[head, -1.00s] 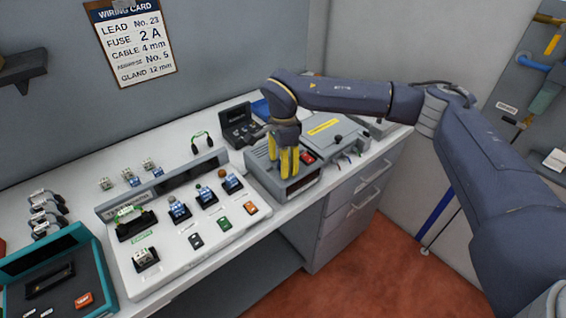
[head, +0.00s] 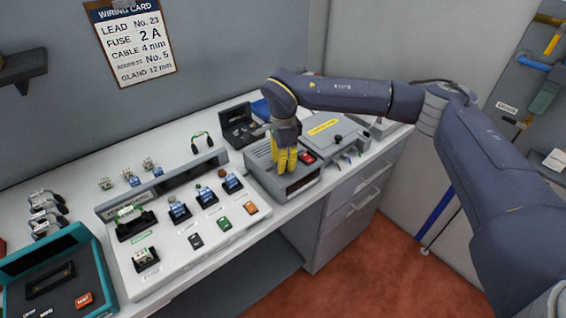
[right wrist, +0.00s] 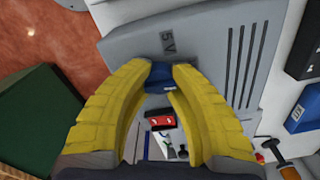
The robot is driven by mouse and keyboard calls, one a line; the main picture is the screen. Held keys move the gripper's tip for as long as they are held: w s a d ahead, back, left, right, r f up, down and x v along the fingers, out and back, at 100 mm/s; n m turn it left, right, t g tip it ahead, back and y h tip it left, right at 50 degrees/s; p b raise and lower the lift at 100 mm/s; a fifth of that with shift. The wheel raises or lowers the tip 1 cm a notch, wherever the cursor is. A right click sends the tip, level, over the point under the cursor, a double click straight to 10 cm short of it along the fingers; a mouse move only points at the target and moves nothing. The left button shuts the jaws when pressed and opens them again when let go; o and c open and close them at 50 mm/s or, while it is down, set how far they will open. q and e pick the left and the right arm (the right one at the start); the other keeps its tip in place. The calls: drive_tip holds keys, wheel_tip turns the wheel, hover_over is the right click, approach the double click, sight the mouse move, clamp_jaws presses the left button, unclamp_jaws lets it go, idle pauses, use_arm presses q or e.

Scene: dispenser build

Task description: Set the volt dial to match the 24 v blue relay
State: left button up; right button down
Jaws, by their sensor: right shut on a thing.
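My right gripper (head: 286,168) points down over the grey dispenser box (head: 262,160). Its yellow fingers are shut on a small dark blue knob, the volt dial (right wrist: 159,75), on top of the box. My left gripper is not in view.
A red button (head: 307,158) is beside the gripper on the box. A grey case (head: 335,133) stands right of it and a black open case (head: 240,122) behind. A teal case (head: 90,290) is at front left. A wiring card (head: 131,42) hangs on the wall.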

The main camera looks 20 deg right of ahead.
drive_tip(key=m, duration=1)
drive_tip(key=shift+m, duration=0.3)
idle(0.4)
drive_tip(key=c, duration=1)
unclamp_jaws()
drive_tip(key=shift+c, duration=0.2)
wheel_tip(320, 180, up, 12)
drive_tip(key=shift+a, duration=0.1)
